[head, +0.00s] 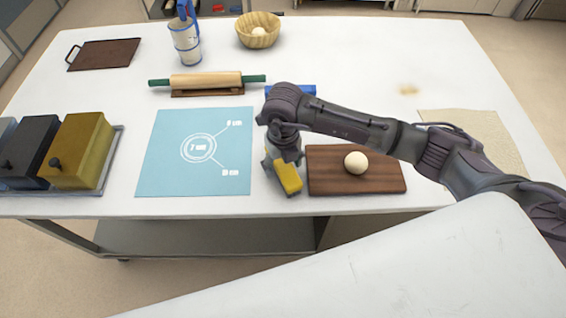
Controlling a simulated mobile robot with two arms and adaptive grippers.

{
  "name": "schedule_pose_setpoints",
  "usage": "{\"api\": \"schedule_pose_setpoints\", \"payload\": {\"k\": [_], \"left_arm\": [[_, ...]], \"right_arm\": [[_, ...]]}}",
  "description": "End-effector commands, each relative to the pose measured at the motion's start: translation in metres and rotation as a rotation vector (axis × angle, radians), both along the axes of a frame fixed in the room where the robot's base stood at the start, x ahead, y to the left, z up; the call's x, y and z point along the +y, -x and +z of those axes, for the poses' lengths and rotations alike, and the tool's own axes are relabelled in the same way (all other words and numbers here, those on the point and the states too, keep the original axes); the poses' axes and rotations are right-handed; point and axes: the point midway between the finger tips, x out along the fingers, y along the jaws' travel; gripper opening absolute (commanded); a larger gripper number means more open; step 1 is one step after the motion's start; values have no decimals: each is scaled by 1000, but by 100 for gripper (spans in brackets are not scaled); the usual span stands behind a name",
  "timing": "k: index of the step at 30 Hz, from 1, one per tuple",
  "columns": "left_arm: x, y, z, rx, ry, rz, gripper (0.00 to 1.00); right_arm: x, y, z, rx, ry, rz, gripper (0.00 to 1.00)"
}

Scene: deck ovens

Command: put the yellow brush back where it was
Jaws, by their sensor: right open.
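The yellow brush (289,179) is in the head view, in the narrow strip of white table between the blue mat and the dark wooden board. My right gripper (281,163) points down right at the brush, with its fingers open around or just above the brush's far part. The fingers and wrist hide that part, and I cannot tell whether they touch it. A blue flat object (302,90) lies behind my right arm, which partly covers it. My left gripper is not in view.
The blue mat (160,165) lies left, the wooden board (390,180) with a dough ball (356,162) right. A rolling pin (205,82) lies behind. Lidded boxes (85,150) stand far left; a beige cloth (490,130) lies right. The table's back right is mostly clear.

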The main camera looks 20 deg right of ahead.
Motion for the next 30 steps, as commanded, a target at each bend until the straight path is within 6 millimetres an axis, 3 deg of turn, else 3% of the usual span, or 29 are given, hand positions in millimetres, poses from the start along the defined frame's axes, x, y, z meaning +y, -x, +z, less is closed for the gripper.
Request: {"api": "schedule_pose_setpoints", "payload": {"k": [5,18,24,30], "left_arm": [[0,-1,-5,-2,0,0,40],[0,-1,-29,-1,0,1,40],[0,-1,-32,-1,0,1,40],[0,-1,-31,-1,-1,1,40]], "right_arm": [[0,-2,18,-5,-2,0,70],[0,-1,105,-4,0,1,70],[0,0,121,-1,0,0,70],[0,0,123,0,0,0,70]]}}
